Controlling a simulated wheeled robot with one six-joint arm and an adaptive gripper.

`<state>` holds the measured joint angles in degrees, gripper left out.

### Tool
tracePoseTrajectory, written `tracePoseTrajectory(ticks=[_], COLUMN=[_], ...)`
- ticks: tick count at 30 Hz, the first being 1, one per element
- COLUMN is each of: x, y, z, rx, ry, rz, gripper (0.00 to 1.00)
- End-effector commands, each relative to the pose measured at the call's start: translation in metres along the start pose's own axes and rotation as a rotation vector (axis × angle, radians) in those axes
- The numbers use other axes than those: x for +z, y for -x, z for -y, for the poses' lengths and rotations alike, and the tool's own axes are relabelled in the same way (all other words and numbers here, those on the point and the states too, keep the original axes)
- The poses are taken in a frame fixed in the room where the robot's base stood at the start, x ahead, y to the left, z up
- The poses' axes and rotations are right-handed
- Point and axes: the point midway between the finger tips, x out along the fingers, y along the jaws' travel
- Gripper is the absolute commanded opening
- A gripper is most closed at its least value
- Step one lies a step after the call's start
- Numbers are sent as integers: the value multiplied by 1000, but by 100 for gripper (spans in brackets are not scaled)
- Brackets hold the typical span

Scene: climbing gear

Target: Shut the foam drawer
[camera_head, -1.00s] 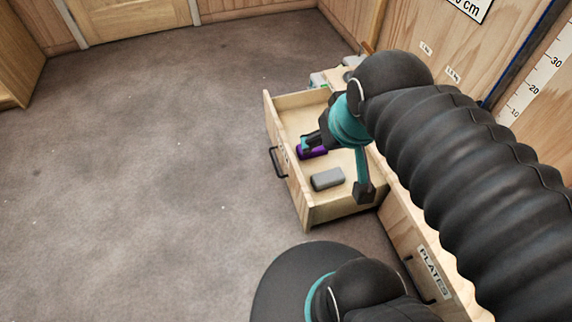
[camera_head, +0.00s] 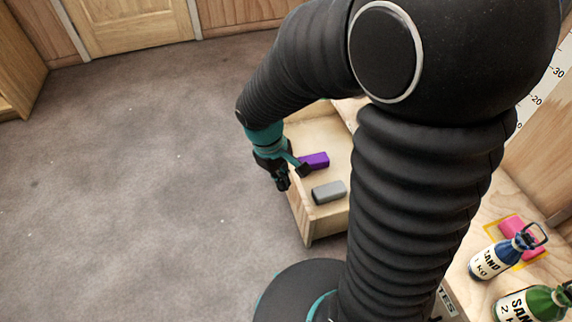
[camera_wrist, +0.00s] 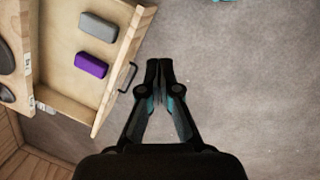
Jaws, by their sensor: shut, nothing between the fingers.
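The foam drawer (camera_head: 311,221) is a pale wooden drawer standing open from the cabinet. A purple block (camera_head: 314,160) and a grey block (camera_head: 329,192) lie inside it. In the wrist view the drawer (camera_wrist: 62,88) is at the upper left, with the purple block (camera_wrist: 91,65) and grey block (camera_wrist: 99,27). Its dark handle (camera_wrist: 127,77) sticks out from the front panel. My gripper (camera_head: 281,186) is shut and empty, on the outer side of the drawer front. In the wrist view my gripper (camera_wrist: 159,64) is right of the handle, apparently apart from it. My arm hides part of the drawer.
A blue sand bottle (camera_head: 490,258) and a green sand bottle (camera_head: 530,304) stand on the cabinet top at right, near a pink block (camera_head: 521,237). The carpet (camera_head: 130,180) left of the drawer is clear.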

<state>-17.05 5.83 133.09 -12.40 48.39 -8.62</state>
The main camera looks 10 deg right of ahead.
Motion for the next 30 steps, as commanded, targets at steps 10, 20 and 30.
tracePoseTrajectory(ticks=[10,20,30], x=[-55,-105,-112], y=[-83,-107,-112], z=[4,-15,-20], rx=[64,155,172], ry=[441,865,1035], rz=[144,145,141], gripper=[0,0,0])
